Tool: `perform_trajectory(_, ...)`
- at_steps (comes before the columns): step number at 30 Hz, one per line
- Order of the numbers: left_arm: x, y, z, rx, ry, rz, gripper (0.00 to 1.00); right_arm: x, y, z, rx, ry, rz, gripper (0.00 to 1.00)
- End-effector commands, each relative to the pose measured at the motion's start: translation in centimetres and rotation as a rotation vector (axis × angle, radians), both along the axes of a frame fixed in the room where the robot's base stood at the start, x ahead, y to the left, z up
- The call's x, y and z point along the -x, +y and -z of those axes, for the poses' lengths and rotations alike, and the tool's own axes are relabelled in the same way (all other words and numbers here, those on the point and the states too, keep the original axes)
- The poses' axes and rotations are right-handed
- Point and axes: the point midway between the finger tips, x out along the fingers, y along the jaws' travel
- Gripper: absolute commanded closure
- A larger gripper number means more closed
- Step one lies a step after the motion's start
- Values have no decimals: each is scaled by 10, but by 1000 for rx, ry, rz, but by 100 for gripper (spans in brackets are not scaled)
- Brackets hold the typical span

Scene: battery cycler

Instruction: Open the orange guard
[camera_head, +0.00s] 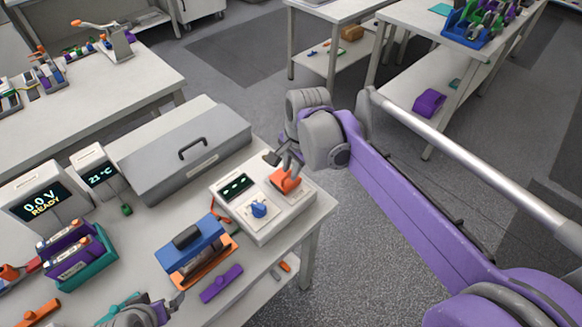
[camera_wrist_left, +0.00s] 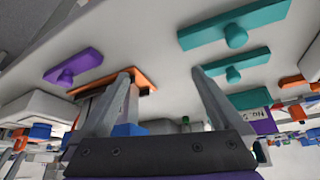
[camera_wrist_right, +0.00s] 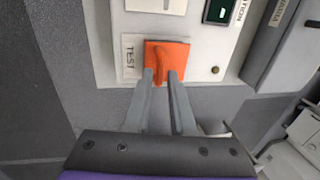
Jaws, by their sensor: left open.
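The orange guard (camera_head: 286,181) sits on the white control box (camera_head: 250,228) beside a blue knob (camera_head: 259,208). In the right wrist view the guard (camera_wrist_right: 180,52) is an orange cover with a raised ridge, next to a label reading TEST. My right gripper (camera_head: 285,163) is at the guard; in its wrist view the fingers (camera_wrist_right: 160,76) are close together on either side of the ridge. They partly hide it. My left gripper (camera_wrist_left: 160,78) is open and empty above the table, with its fingers wide apart near an orange-edged holder (camera_wrist_left: 140,78).
A grey lidded box (camera_head: 180,150) with a black handle stands behind the control box. A blue case (camera_head: 190,243), a purple piece (camera_head: 222,284) and a teal holder (camera_head: 92,270) are on the table. Displays (camera_head: 40,205) stand at left.

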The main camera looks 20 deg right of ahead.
Motion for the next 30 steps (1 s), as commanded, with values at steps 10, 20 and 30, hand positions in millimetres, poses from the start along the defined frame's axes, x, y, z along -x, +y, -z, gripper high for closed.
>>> perform_trajectory(10,0,0,0,0,0,0,0,0,0,0,0,0,0,100)
perform_trajectory(20,-1,0,-2,0,-1,0,0,-4,2,-4,18,52,-3,100)
perform_trajectory(30,-2,0,-6,0,-4,0,0,-19,7,-14,97,267,-2,100)
